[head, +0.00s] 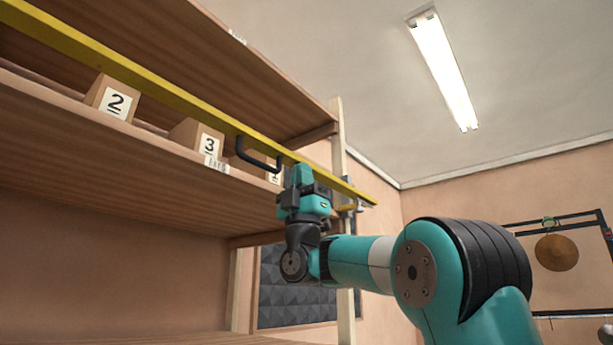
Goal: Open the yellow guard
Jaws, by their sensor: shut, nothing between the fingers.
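The yellow guard (201,104) is a long bar running across the front of a wooden shelf, from the upper left down to the right post. A dark handle (259,156) sticks out from it, right of the middle. My gripper (297,172) is shut and empty, just right of the handle and close to the bar. Whether it touches the bar or the handle I cannot tell.
A dark foam panel (290,290) is below. A gong (556,252) hangs on a rack at right. The room between shelf and rack is free apart from my arm.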

